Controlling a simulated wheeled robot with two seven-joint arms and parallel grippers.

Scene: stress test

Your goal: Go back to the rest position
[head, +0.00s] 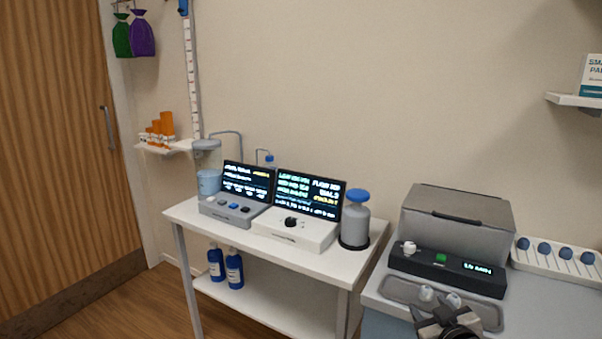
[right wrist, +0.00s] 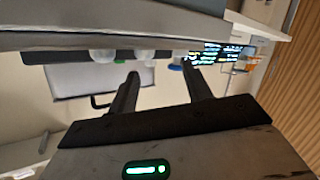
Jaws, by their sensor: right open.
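My right gripper (head: 440,311) is at the lower right of the head view, over the front of the grey machine's tray (head: 398,290). In the right wrist view its two dark fingers (right wrist: 162,88) stand apart with nothing between them. Two small whitish rounded pieces (head: 427,293) are at the tray, close by the fingertips; I cannot tell whether the fingers touch them. My left gripper is not in the head view.
The grey machine (head: 458,215) with a dark control panel stands behind the gripper. A rack with blue balls (head: 565,252) is to its right. A white table (head: 190,211) with two screen consoles and a grey bottle (head: 355,222) stands left. Wall shelves hold orange bottles (head: 166,124).

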